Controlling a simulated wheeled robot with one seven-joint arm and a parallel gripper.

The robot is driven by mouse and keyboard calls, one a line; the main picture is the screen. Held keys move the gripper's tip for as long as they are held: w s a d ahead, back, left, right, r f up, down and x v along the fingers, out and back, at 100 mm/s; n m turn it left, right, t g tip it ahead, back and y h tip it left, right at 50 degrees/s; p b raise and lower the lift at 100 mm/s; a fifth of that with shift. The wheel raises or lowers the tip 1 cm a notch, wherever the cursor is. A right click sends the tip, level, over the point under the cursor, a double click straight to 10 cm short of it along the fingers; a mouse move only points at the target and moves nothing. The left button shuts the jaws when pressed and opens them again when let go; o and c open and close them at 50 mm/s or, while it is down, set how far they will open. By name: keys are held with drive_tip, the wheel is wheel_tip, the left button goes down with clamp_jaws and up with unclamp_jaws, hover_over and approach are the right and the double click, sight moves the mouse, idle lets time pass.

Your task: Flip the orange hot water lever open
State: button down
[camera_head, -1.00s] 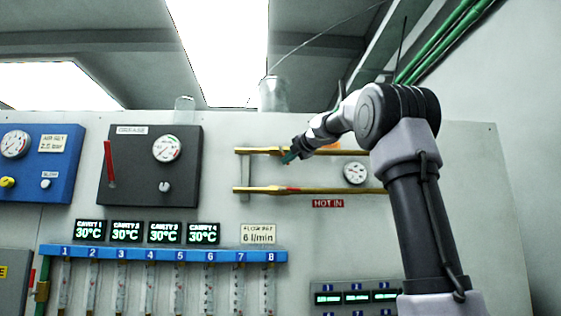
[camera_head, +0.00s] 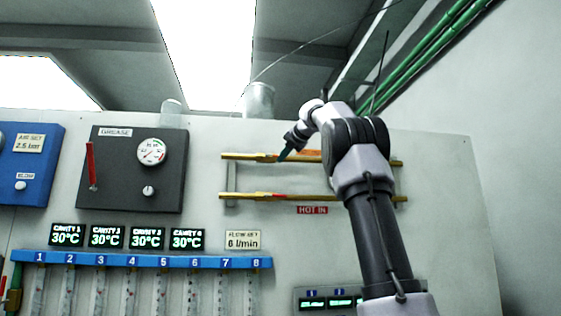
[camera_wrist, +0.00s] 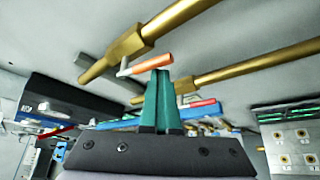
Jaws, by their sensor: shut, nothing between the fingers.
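The orange lever (camera_wrist: 150,65) sits on a white arm at the brass valve body of the nearer pipe (camera_wrist: 180,15) in the wrist view. The handle lies close to the line of that pipe. My gripper (camera_wrist: 160,73) is shut, its teal fingertips right by the handle's right half and partly overlapping it; I cannot tell whether they touch. In the head view my gripper (camera_head: 282,156) is at the upper brass pipe (camera_head: 240,156), and the orange lever is hard to make out there.
A lower brass pipe (camera_head: 240,196) carries a red lever (camera_head: 279,195) above the red HOT IN label (camera_head: 312,210). An orange label (camera_head: 311,153) is partly hidden behind my arm. A dark grease panel (camera_head: 120,180) stands left, with open panel space between.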

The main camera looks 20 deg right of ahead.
drive_tip(key=shift+r, duration=0.7)
idle(0.3)
